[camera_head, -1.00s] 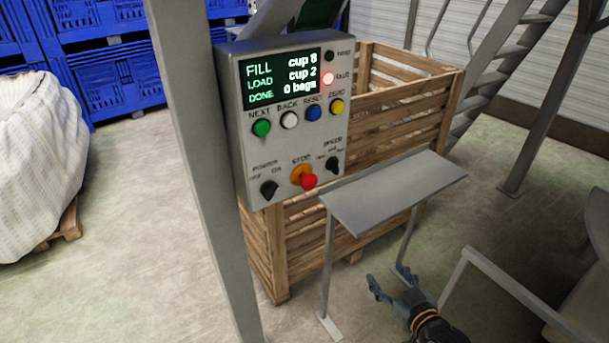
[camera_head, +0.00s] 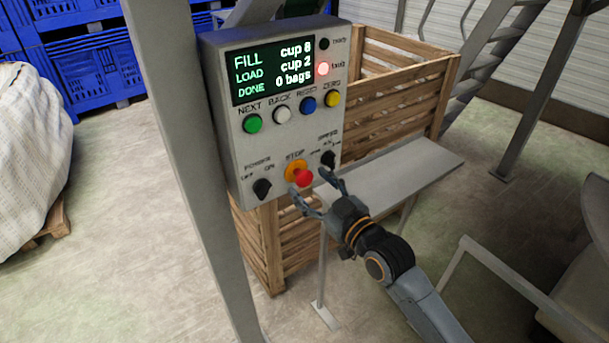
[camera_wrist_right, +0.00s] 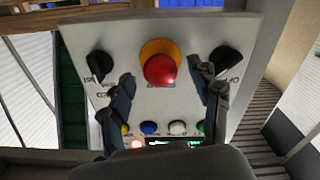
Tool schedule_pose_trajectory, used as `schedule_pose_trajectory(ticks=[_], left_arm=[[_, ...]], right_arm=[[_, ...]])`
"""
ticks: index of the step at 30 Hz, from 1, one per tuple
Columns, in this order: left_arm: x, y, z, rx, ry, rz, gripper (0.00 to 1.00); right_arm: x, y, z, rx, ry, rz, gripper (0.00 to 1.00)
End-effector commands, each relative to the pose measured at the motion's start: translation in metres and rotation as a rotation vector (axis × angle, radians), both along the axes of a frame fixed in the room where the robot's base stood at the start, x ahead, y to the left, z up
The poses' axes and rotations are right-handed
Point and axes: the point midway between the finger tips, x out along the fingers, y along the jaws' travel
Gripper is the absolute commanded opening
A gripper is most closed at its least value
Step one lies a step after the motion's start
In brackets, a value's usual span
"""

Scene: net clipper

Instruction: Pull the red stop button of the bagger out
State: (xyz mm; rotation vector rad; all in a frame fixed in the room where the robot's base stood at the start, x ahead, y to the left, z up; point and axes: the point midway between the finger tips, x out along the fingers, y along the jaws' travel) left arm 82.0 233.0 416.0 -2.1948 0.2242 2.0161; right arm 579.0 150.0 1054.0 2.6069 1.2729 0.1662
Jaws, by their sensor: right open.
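The red stop button (camera_head: 303,178) sits on a yellow-orange collar low on the front of the grey control box (camera_head: 234,150). My right gripper (camera_head: 316,188) is open in front of the box, with its fingertips close to the button. In the right wrist view the red button (camera_wrist_right: 160,70) shows between and slightly beyond the two spread fingers (camera_wrist_right: 168,88). Neither finger visibly touches it. My left gripper is not in view.
Two black knobs flank the button: the power knob (camera_head: 262,188) and the speed knob (camera_head: 328,159). A grey post (camera_head: 175,130) stands left of the box. A small metal shelf (camera_head: 415,170) is at the right, and a wooden crate (camera_head: 400,95) stands behind.

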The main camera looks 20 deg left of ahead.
Motion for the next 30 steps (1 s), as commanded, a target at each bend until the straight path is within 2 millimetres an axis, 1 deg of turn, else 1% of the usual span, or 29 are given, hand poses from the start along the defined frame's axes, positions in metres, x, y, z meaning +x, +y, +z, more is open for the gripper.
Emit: schedule_pose_trajectory(ticks=[1, 6, 10, 17, 18, 20, 21, 23, 24, 27, 30], left_arm=[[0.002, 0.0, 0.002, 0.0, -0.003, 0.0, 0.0], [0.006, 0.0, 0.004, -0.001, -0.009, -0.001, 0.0], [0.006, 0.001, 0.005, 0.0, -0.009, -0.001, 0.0], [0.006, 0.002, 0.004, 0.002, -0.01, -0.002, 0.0], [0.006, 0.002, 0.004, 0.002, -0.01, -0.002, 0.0], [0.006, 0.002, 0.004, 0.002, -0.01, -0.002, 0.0], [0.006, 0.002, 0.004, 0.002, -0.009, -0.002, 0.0], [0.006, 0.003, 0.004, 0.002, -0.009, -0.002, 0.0], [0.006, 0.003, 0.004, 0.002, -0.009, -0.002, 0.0], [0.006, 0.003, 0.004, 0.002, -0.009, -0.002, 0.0], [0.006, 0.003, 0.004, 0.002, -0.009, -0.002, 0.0]], right_arm=[[0.005, 0.007, 0.002, 0.001, 0.0, 0.001, 0.63], [0.015, 0.02, 0.0, 0.0, 0.0, 0.001, 0.63], [0.018, 0.024, 0.0, 0.001, 0.0, 0.0, 0.63], [0.018, 0.024, 0.0, 0.0, 0.0, 0.0, 0.63], [0.018, 0.024, 0.0, 0.0, 0.0, 0.0, 0.59], [0.018, 0.024, 0.0, 0.0, 0.0, 0.0, 0.46], [0.018, 0.024, 0.0, 0.0, 0.0, 0.0, 0.38], [0.018, 0.024, 0.0, 0.0, 0.0, 0.0, 0.26], [0.018, 0.024, 0.0, 0.0, 0.0, 0.0, 0.18], [0.018, 0.024, 0.0, 0.0, 0.0, 0.0, 0.0], [0.018, 0.024, 0.0, 0.0, 0.0, 0.0, 0.0]])
